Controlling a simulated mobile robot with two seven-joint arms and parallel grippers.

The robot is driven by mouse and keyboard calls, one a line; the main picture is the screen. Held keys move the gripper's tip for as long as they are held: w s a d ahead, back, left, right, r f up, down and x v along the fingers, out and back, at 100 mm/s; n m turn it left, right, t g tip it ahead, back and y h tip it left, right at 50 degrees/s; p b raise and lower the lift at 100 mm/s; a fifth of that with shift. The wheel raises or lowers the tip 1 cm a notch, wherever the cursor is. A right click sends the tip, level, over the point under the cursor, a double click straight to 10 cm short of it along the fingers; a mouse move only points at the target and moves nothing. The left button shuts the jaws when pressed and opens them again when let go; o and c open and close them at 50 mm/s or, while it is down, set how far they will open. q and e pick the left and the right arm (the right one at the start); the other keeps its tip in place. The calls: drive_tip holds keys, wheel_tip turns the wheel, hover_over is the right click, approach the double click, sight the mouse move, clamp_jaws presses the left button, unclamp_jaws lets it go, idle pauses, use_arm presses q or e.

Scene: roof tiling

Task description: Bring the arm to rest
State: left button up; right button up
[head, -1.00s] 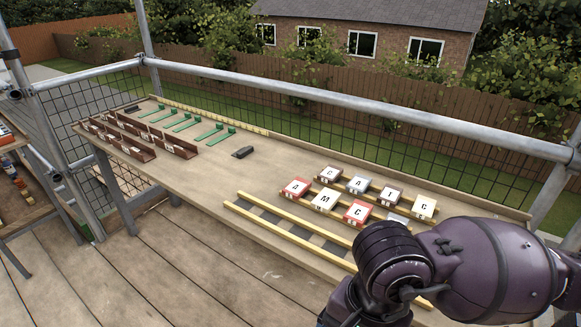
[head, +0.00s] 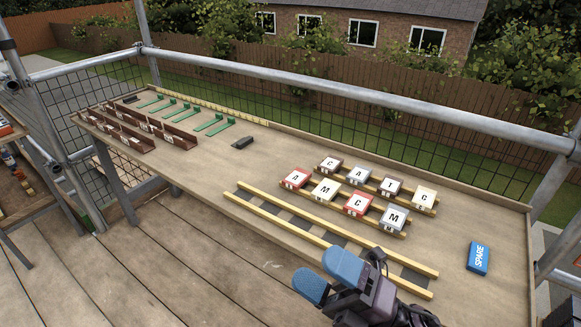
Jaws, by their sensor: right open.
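My right gripper (head: 330,277) is in the lower middle of the head view, over the near edge of the table. Its two blue-padded fingers are apart with nothing seen between them. It is in front of the near end of the yellow battens (head: 330,239). My left gripper is not in view. The lettered tiles stand in two rows on battens beyond it, among them a red A tile (head: 296,178), a red C tile (head: 358,204) and a grey M tile (head: 395,219). All of them are apart from the gripper.
A blue SPARE block (head: 479,257) lies at the table's right end. Brown racks (head: 135,134), green pieces (head: 215,124) and a dark block (head: 243,142) are at the far left. A metal rail (head: 350,95) runs behind the table (head: 240,165). The table's middle is clear.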

drive_tip(key=w+d+f+m+t+h, duration=0.3)
drive_tip(key=d+f+m+t+h, duration=0.5)
drive_tip(key=d+f+m+h, duration=1.05)
drive_tip(key=s+d+f+m+g+h, duration=0.3)
drive_tip(key=s+f+m+g, duration=0.3)
drive_tip(key=s+f+m, duration=0.5)
drive_tip(key=shift+s+d+f+m, duration=0.25)
drive_tip(key=shift+d+f+m, duration=0.15)
drive_tip(key=shift+d+m, duration=0.35)
